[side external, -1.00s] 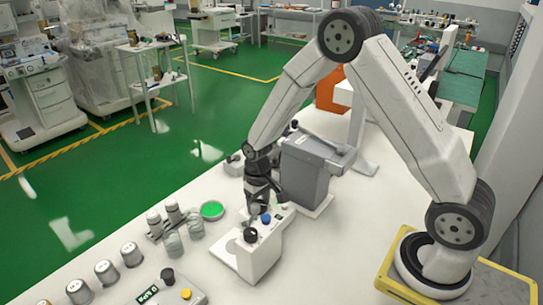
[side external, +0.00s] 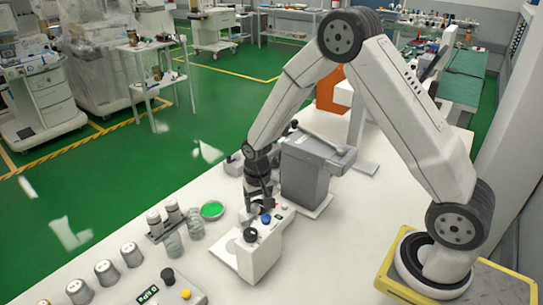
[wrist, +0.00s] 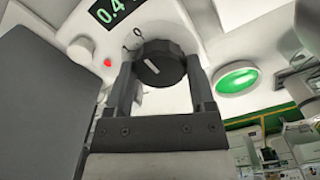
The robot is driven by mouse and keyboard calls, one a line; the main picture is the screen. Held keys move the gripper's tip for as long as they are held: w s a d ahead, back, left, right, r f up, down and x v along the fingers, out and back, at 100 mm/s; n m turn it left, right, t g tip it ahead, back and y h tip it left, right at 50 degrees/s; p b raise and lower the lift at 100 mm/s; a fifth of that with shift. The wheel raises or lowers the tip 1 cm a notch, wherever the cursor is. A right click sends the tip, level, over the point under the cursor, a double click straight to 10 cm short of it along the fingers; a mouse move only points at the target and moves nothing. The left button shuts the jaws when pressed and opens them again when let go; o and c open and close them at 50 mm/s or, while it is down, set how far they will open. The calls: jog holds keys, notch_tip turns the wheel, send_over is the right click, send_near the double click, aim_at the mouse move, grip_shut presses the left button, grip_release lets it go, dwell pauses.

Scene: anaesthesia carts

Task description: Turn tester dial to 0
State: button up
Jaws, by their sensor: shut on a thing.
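My gripper (side external: 257,208) points down over the far part of a white tester box (side external: 258,262) on the bench. In the wrist view my gripper (wrist: 161,66) has one finger on each side of a black round dial (wrist: 170,62) and is shut on it. A white line on the dial slants up and left, roughly towards a dark 0-like mark (wrist: 137,31) on the white panel. A dark display (wrist: 112,10) with green digits reads about 0.4, partly cut off. In the side view the gripper hides the gripped dial.
A green disc (side external: 212,210) and several metal canisters lie to the left. A grey unit (side external: 305,170) stands close behind my gripper. Bench to the right is clear.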

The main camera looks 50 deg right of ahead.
jog(key=o, duration=1)
jog(key=shift+r, duration=0.1)
jog(key=shift+r, duration=3.8)
jog(key=s+a+r+n+t, duration=0.2)
jog(key=s+n, duration=0.3)
jog(key=s, duration=0.9)
jog(key=shift+s+a+r+t, duration=0.2)
jog(key=shift+s+r+t, duration=0.1)
jog(key=shift+r, duration=0.25)
